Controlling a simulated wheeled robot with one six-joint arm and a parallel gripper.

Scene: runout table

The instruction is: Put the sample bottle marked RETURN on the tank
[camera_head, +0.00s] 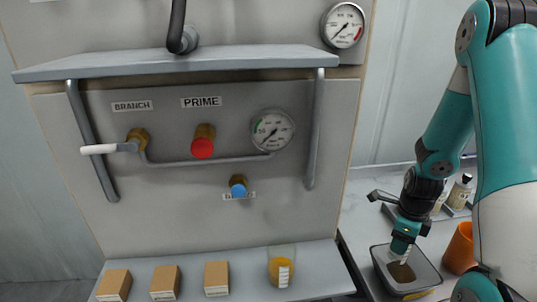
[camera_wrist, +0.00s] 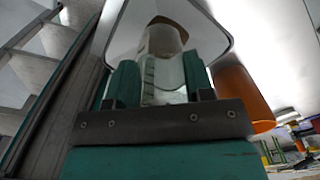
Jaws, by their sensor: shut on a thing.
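My gripper (camera_head: 402,247) points down over a grey tray (camera_head: 432,272) on the right-hand bench. In the wrist view my gripper (camera_wrist: 160,82) has its green fingers closed on both sides of a clear sample bottle (camera_wrist: 162,68) with scale marks. The bottle's far end is over or in the tray, near a brown patch; I cannot tell whether it touches the tray. No RETURN marking is readable on it. Two more bottles (camera_head: 460,190) stand in a rack behind the arm, their labels unreadable. I cannot identify the tank for certain.
An orange cup (camera_head: 460,248) stands close to the tray's right, also in the wrist view (camera_wrist: 243,98). A lower shelf (camera_head: 235,285) left of the bench holds three cardboard boxes (camera_head: 165,282) and a glass of amber liquid (camera_head: 281,268). The panel above carries valves and gauges.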

